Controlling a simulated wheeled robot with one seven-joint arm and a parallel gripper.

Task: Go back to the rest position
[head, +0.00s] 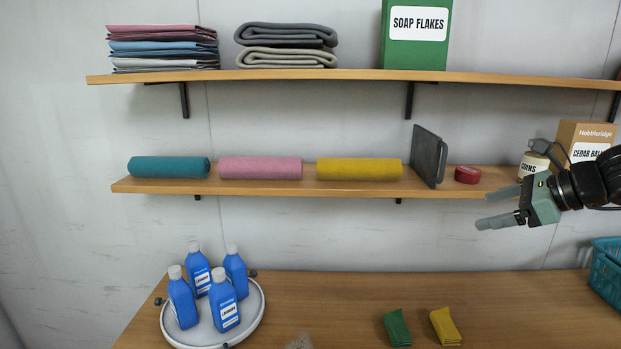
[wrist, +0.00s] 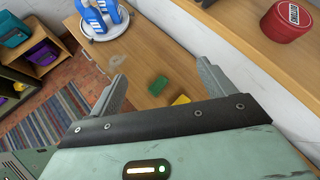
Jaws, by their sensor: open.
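My gripper (head: 497,207) is at the right in the head view, in front of the lower shelf's right end. Its two fingers are spread apart and point left. Nothing is between them. In the wrist view my gripper (wrist: 160,84) shows both fingers apart, with the counter below and beyond them. No object touches the fingers in either view.
Near my gripper are a red tin (head: 468,174), a coins jar (head: 533,163) and a cedar box (head: 584,138) on the lower shelf (head: 260,187). Below, the counter (head: 320,300) holds a tray (head: 258,318) of blue bottles, folded cloths (head: 397,327) and a teal basket (head: 606,270).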

